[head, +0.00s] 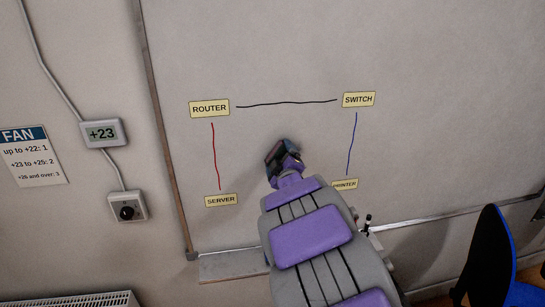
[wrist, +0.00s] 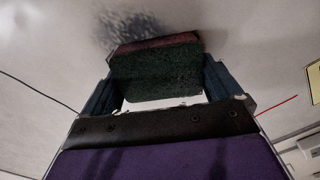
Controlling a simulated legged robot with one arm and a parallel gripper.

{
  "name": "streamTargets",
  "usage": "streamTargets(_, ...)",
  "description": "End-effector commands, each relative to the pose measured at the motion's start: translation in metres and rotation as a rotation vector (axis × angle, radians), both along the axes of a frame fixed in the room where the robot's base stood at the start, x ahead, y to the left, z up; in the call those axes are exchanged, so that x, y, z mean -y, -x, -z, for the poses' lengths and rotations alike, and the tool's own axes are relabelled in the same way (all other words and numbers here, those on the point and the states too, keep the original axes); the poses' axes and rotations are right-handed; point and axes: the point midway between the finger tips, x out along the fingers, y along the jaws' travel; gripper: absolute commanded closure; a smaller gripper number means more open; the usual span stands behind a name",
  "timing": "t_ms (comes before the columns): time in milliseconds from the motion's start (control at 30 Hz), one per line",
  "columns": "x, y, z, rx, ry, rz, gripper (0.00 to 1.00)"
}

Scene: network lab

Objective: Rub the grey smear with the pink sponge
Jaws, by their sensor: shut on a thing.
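The sponge (wrist: 155,70) shows in the wrist view as a dark green block with a dull pinkish-red far edge. My gripper (head: 281,154) is shut on it, one blue-grey finger on each side. The grey smear (wrist: 130,24) is a mottled dark patch on the whiteboard, just beyond the sponge's pinkish edge in the wrist view. I cannot tell whether the sponge touches the board. In the head view my gripper is in front of the board, between the red and blue lines; I cannot make out the smear there.
The whiteboard (head: 240,45) carries ROUTER (head: 209,108), SWITCH (head: 359,99), SERVER (head: 221,200) and PRINTER (head: 345,184) labels, with black, red and blue lines near my gripper. A tray (head: 232,265) runs below. A blue-black chair (head: 490,260) stands lower right.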

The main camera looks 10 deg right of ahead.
Motion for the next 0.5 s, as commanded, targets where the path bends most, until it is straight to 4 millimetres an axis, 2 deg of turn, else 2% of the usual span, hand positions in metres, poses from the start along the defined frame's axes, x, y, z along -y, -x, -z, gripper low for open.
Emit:
streamTargets(267,0.01,0.0,-0.001,0.002,0.0,0.0,0.39)
streamTargets(500,0.028,-0.001,-0.003,0.002,0.0,0.001,0.39)
